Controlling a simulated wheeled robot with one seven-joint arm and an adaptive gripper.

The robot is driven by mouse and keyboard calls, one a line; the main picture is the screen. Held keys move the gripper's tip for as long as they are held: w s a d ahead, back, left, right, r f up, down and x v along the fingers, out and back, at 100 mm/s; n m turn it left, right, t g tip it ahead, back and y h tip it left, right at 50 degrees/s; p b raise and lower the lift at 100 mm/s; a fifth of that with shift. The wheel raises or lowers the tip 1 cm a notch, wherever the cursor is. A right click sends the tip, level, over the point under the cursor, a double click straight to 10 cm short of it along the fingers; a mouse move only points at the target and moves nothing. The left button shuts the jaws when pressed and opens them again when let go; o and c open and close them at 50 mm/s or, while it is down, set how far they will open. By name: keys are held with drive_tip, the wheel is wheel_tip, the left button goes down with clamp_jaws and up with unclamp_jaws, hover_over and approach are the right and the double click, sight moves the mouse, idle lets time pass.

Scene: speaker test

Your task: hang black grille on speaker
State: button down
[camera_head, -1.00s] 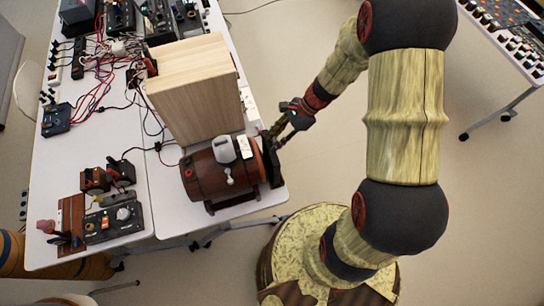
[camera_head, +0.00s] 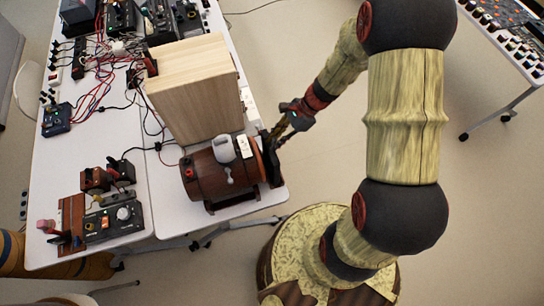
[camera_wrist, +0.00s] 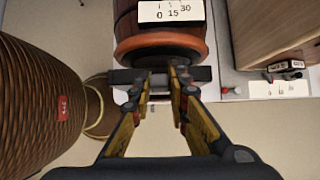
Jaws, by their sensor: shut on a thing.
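A reddish-brown barrel-shaped body (camera_head: 212,176), which looks like the speaker, lies on its side on a stand near the table's right edge. Its orange-rimmed end (camera_wrist: 160,45) faces me in the wrist view. The black grille (camera_head: 273,164) stands upright at that right-hand end. In the wrist view its top edge shows as a dark bar (camera_wrist: 202,74) just before the orange rim. My gripper (camera_head: 272,134) is shut on this edge, and its fingertips (camera_wrist: 159,77) meet there. I cannot tell whether grille and speaker touch. The grille's lower part is hidden in the wrist view.
A tall pale wooden box (camera_head: 195,88) stands close behind the barrel. The white table (camera_head: 165,210) also carries a control box (camera_head: 113,222), small devices and tangled cables on the left. Open floor lies right of the table edge. Another equipment table (camera_head: 505,40) stands at upper right.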

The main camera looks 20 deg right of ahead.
drive_tip(key=shift+w+r+p, duration=0.2)
drive_tip(key=shift+p, duration=0.15)
drive_tip(key=shift+r+p, duration=2.25)
drive_tip(key=shift+r, duration=0.5)
drive_tip(key=shift+d, duration=0.1)
